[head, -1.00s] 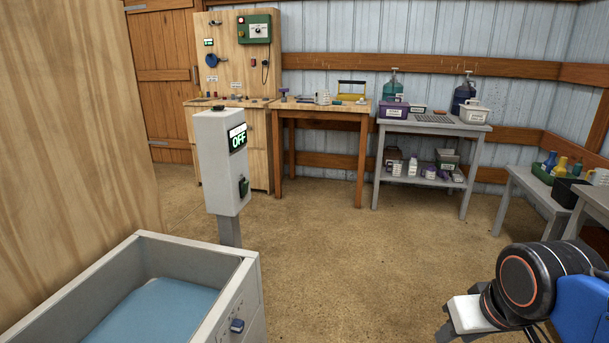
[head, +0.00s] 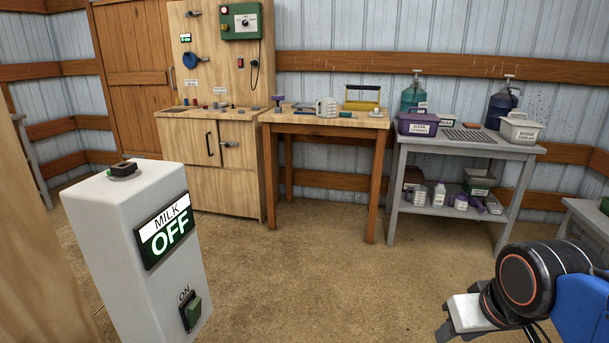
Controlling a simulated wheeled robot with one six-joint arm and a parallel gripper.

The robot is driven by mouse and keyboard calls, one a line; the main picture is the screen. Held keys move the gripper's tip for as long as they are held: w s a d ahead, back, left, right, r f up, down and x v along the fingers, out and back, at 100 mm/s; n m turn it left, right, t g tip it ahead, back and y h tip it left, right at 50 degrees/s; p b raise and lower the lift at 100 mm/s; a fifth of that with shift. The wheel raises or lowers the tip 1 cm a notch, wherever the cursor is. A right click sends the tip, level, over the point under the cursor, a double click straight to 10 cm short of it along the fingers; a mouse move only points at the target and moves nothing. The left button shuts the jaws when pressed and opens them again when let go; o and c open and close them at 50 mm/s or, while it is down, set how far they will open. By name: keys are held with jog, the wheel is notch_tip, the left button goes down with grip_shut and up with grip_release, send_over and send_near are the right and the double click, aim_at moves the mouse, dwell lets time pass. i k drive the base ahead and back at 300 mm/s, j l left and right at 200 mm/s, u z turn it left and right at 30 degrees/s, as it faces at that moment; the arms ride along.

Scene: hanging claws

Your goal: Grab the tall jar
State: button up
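I cannot pick out a thing that is clearly the tall jar. The tall vessels in view are a teal pump bottle (head: 413,93) and a dark blue pump bottle (head: 499,106), both upright at the back of the grey table (head: 470,146). A pale mug-like vessel (head: 326,107) stands on the wooden table (head: 325,118) left of them. My gripper (head: 455,327) is at the lower right, well in front of these tables and far from everything on them. Its fingertips are partly out of frame, so its opening is unclear. Nothing is seen in it.
A white post with a MILK OFF sign (head: 122,230) stands close at the left, beside a wooden panel (head: 25,240). A wooden cabinet (head: 215,155) stands behind. Another grey table (head: 590,220) is at the right edge. The floor (head: 320,275) ahead is clear.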

aim_at(329, 105)
jog(key=i, duration=1.7)
